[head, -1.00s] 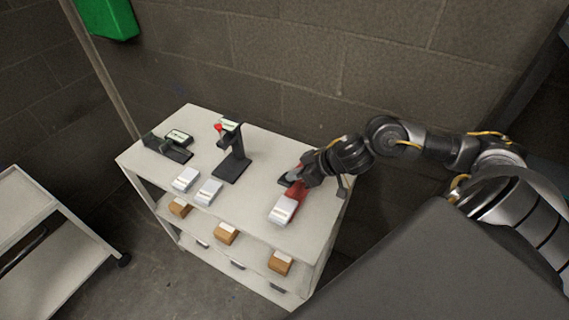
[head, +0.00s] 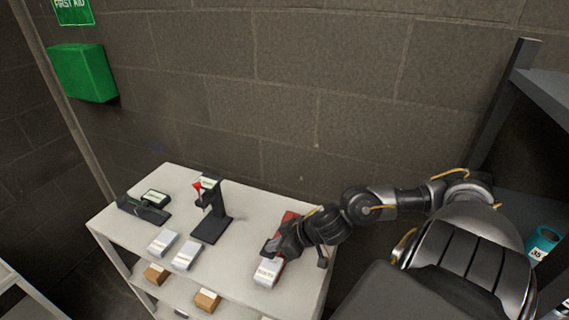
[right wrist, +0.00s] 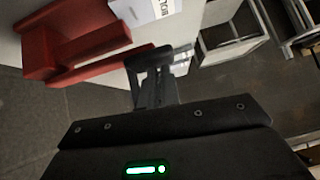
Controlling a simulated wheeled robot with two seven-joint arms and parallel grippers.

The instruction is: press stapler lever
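A red stapler (head: 290,217) stands at the right end of the white shelf unit's top. A white labelled packet (head: 268,272) lies at its front. My right gripper (head: 272,247) is over the stapler, close to the packet, and hides part of the stapler. In the right wrist view the stapler's red body (right wrist: 85,52) lies at left, beside my fingertips (right wrist: 162,58), with the packet (right wrist: 150,8) at the top. The fingers look closed together with nothing between them. Whether they touch the lever is unclear. My left gripper is not in view.
A black stand with a red tip (head: 212,212) and a low black device (head: 143,208) stand further left on the white shelf unit (head: 235,262). White packets (head: 187,255) lie in front of them. Brown boxes (head: 207,301) are on the shelf below. A block wall is behind.

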